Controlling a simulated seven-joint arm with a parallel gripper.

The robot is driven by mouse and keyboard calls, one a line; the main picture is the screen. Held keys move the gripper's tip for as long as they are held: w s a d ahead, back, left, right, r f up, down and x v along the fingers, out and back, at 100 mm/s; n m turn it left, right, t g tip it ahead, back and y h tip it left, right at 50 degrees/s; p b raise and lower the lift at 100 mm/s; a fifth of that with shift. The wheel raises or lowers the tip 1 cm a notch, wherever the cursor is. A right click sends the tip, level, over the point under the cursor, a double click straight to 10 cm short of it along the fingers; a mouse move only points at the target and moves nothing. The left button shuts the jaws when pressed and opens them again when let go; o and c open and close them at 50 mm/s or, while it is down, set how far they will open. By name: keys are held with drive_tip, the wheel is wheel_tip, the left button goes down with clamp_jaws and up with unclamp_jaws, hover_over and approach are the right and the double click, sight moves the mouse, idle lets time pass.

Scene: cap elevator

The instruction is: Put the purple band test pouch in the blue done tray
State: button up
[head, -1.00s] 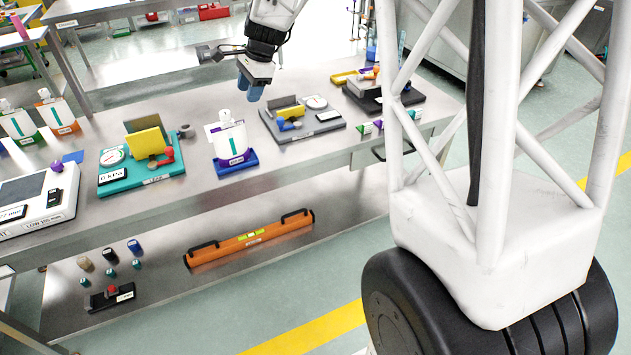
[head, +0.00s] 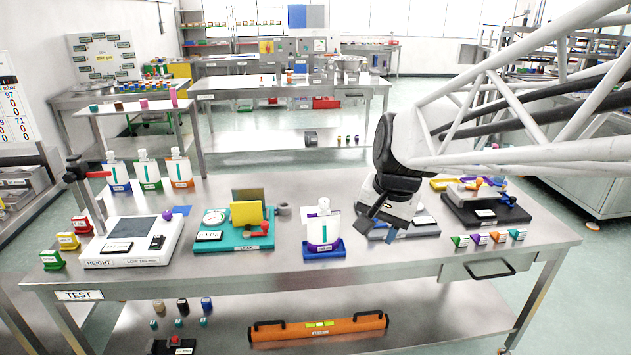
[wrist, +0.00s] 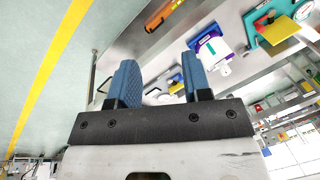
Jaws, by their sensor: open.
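The purple band test pouch (head: 322,229) is white with a purple band low on its front. It stands upright on a blue tray (head: 338,248) at the middle of the bench; the tray's label is too small to read. The pouch also shows in the wrist view (wrist: 213,51), with the tray beneath it (wrist: 199,38). My gripper (head: 378,231) is to the right of the pouch, apart from it, over the grey fixture. In the wrist view its two blue fingers (wrist: 157,75) are spread, with nothing between them.
Left of the tray are a teal leak fixture (head: 262,241) and a white height gauge (head: 135,245). Several pouches (head: 148,172) stand at the back left. The grey fixture (head: 425,233) and a black fixture (head: 485,212) are at right. Small coloured blocks (head: 480,238) line the front right.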

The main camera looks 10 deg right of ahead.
drive_tip(key=s+f+n+h, duration=0.1)
drive_tip(key=s+f+n, duration=0.2)
drive_tip(key=s, duration=1.3)
drive_tip(key=shift+d+n+t+h, duration=0.3)
drive_tip(key=shift+d+n, duration=0.05)
drive_tip(key=shift+n, duration=1.15)
